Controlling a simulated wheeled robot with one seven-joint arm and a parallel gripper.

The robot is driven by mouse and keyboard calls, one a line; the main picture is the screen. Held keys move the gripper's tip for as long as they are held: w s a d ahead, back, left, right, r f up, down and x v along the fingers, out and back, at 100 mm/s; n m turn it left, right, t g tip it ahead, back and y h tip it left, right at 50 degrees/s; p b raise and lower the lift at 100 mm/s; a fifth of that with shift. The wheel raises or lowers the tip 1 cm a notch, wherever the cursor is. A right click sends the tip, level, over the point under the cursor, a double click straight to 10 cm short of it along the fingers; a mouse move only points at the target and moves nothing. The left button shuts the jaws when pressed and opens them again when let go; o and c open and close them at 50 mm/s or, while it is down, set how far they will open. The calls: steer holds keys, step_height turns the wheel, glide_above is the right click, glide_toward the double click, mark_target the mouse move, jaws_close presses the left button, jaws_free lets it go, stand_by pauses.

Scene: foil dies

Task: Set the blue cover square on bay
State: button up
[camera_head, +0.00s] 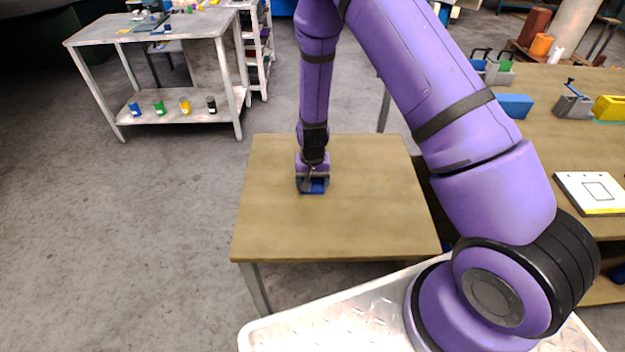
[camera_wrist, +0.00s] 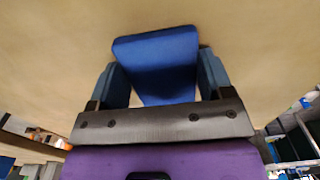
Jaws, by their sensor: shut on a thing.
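My gripper (camera_head: 312,184) is low over the wooden table (camera_head: 375,220) in the head view. It is shut on a blue block-like piece (camera_wrist: 156,62), which the wrist view shows between the two fingers. In the head view a little of the blue shows below my gripper; whether it touches the table I cannot tell. Another blue block (camera_head: 514,106) lies on the workbench at the right. No bay can be made out on the table near my gripper.
The workbench (camera_head: 545,135) at the right holds a white board with a square outline (camera_head: 592,192), a grey box (camera_head: 573,107) and a yellow block (camera_head: 609,108). A grey shelf table (camera_head: 180,28) with small cups stands at the back left. The wooden table is otherwise bare.

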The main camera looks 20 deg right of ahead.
steer(key=o, duration=0.9)
step_height(320, 180, up, 12)
steer(key=shift+r, duration=0.15)
steer(key=s+d+r+n+t, duration=0.1)
steer(key=s+d+r, duration=0.15)
steer(key=r, duration=0.65)
steer(key=s+d+r+t+y, duration=0.1)
steer(key=s+r, duration=0.3)
steer(key=r, duration=0.4)
steer(key=s+d+r+n+t, duration=0.1)
steer(key=s+r, duration=0.2)
steer(key=r, duration=0.6)
steer(key=s+d+r, duration=0.1)
steer(key=s+r, duration=0.2)
steer(key=s, duration=0.3)
steer(key=s+d+r+n+t, duration=0.1)
steer(key=s+d+r, duration=0.1)
steer(key=s+r, duration=0.2)
steer(key=s+d+r+t+h, duration=0.1)
steer(key=s+r, duration=0.2)
steer(key=s, duration=0.6)
steer(key=shift+s+d+r+n, duration=0.1)
steer(key=shift+d+r+n, duration=0.1)
steer(key=shift+r+n, duration=0.1)
steer(key=shift+o, duration=0.2)
steer(key=shift+s+d, duration=0.1)
steer(key=shift+s, duration=0.25)
